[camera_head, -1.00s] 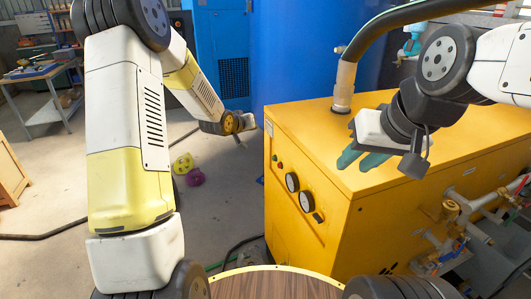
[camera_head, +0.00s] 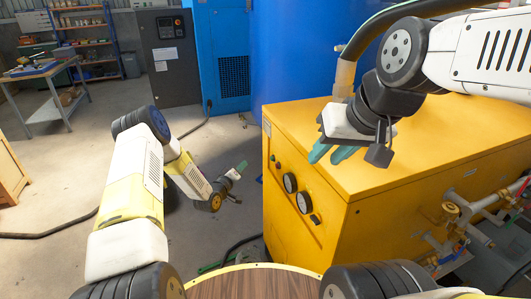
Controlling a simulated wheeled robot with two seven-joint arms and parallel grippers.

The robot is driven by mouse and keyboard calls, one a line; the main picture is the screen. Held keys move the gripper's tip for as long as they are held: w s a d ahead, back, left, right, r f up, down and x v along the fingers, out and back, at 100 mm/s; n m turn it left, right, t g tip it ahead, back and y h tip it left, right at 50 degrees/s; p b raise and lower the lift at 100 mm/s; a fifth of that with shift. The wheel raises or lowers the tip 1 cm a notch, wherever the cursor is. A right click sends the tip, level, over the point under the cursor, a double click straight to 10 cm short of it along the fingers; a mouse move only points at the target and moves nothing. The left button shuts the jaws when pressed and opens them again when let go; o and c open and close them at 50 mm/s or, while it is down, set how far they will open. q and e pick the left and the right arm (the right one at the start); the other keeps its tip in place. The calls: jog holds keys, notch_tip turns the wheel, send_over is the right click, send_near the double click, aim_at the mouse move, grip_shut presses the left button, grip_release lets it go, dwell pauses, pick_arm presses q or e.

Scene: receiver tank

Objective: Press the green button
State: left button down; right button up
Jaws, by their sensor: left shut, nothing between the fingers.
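The green button (camera_head: 272,157) is a small spot on the upper left of the front panel of the yellow machine (camera_head: 285,215). My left gripper (camera_head: 240,167) is shut and empty, with its green fingertips in the air left of the panel, apart from the button. My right gripper (camera_head: 331,153) hangs over the front top edge of the machine, right of the button. Its two green fingers stand apart with nothing between them.
A hose (camera_head: 344,78) rises from the machine's top. Pipes and valves (camera_head: 455,210) jut out at right. Open floor lies left.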

aim_at(272, 158)
pick_arm(q)
jog(key=w+d, duration=0.2)
jog(key=d, duration=0.6)
jog(key=shift+w+d, duration=0.2)
jog(key=shift+w, duration=0.15)
jog(key=shift+d, duration=0.15)
dwell(2.0)
jog(key=shift+w+d, duration=0.1)
jog(key=shift+d, duration=0.15)
jog(key=shift+w+d, duration=0.15)
jog(key=shift+d, duration=0.3)
dwell(0.6)
dwell(0.3)
jog(key=shift+s+a, duration=0.25)
jog(key=shift+a, duration=0.6)
jog(key=shift+a, duration=0.1)
